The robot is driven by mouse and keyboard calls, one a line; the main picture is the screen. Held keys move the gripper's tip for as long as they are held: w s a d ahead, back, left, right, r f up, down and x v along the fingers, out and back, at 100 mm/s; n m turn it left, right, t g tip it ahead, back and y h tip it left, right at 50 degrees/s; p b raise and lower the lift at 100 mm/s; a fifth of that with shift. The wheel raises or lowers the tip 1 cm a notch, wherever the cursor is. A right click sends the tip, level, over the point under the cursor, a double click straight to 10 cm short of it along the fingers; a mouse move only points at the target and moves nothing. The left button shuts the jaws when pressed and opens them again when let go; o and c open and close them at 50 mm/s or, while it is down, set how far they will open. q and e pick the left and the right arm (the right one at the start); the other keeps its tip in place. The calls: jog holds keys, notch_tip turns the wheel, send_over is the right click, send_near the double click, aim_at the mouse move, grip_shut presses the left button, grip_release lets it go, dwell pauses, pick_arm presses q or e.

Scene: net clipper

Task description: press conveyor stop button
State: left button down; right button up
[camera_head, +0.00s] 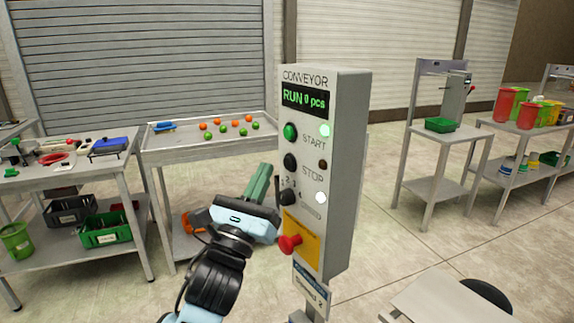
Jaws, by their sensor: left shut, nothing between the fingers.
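The grey conveyor control box (345,180) stands upright on a post in the middle. Its display (306,99) reads "RUN 0 pcs" in green. The black stop button (290,162) sits below the green start button (290,132). The lamp beside STOP (322,164) is dark; the lamp beside START (324,130) is lit. My left gripper (264,172) is shut and empty, its green fingers pointing up, left of the box and slightly below the stop button's height. A gap shows between fingertips and button. My right gripper is out of view.
Below are a black selector knob (287,197) and a red mushroom button (290,243) on a yellow plate (302,238). A tray table (205,150) with orange and green balls stands behind. A cluttered workbench (60,178) is left; shelving tables (450,135) are right.

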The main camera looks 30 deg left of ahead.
aim_at(287, 149)
pick_arm(q)
jog(key=shift+w+d, duration=0.3)
jog(key=shift+w, duration=0.3)
jog(key=shift+w+d, duration=0.1)
jog(key=shift+w, duration=0.05)
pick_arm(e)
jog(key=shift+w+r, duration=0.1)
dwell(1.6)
pick_arm(q)
jog(key=shift+w+d, duration=0.1)
jog(key=shift+w, duration=0.15)
jog(key=shift+w+d, duration=0.2)
jog(key=shift+w, duration=0.15)
dwell(0.9)
jog(key=shift+s, duration=0.1)
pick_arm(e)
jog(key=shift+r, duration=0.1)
pick_arm(q)
jog(key=shift+s+a+p, duration=0.3)
jog(key=shift+s+a, duration=0.1)
jog(key=shift+s, duration=0.25)
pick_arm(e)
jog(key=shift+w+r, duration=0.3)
